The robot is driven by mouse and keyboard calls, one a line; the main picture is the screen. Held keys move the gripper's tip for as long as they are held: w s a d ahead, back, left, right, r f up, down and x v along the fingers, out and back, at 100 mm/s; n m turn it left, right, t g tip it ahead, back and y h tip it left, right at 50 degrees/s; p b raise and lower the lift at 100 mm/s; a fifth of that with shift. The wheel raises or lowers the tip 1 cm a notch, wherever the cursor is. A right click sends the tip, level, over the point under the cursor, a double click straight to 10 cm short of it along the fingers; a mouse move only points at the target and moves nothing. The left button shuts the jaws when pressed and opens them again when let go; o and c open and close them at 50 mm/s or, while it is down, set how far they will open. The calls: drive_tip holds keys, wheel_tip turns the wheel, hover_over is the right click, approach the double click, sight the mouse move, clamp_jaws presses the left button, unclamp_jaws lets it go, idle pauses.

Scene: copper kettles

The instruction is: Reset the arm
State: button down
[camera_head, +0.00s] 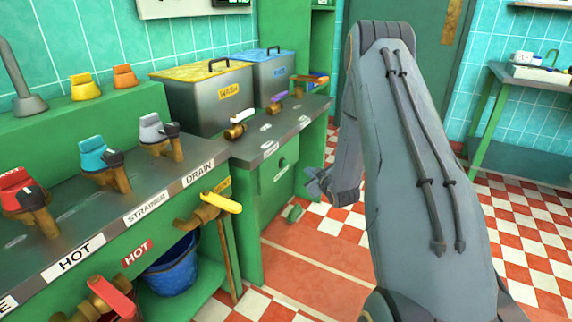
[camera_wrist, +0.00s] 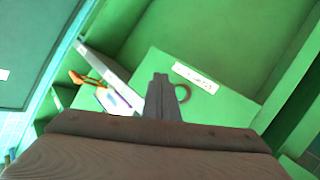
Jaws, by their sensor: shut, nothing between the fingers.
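My gripper (camera_head: 318,184) hangs at the end of my folded grey arm in the head view, low in the gap to the right of the green counters. It also shows in the wrist view (camera_wrist: 162,80), with its fingers together and nothing held. It appears apart from the green counter front (camera_head: 276,185). The wrist view shows a green cabinet face with a white label (camera_wrist: 196,77) and a ring-shaped handle beyond the fingers. Part of the arm's lower end is cut off by the picture edge.
A counter (camera_head: 120,205) with red, teal and grey valve handles stands at left. The WASH tank (camera_head: 205,103) and a blue-lidded tank (camera_head: 274,75) stand behind. A blue bucket (camera_head: 172,268) sits below. A side table (camera_head: 520,76) is at right. Checkered floor (camera_head: 525,225) is clear at right.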

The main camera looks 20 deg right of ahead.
drive_tip(key=s+a+r+m+g+p, duration=0.2)
drive_tip(key=s+a+r+g+p, duration=0.4)
drive_tip(key=s+a+r, duration=0.45)
drive_tip(key=s+a+r+g+p, duration=0.2)
drive_tip(key=s+a+r+g, duration=0.1)
drive_tip(key=s, duration=0.7)
drive_tip(key=s+a+r+m+g+p, duration=0.1)
drive_tip(key=s+a+r+g+p, duration=0.1)
drive_tip(key=s+a+r, duration=0.4)
drive_tip(key=s+a+r+m+g+y+p, duration=0.1)
drive_tip(key=s+a+r+g, duration=0.2)
drive_tip(key=s, duration=1.2)
wheel_tip(320, 180, up, 2)
drive_tip(key=a, duration=0.2)
drive_tip(key=shift+s+a+g+p, duration=0.3)
drive_tip(key=shift+s+a+p, duration=0.05)
drive_tip(key=shift+s+p, duration=0.05)
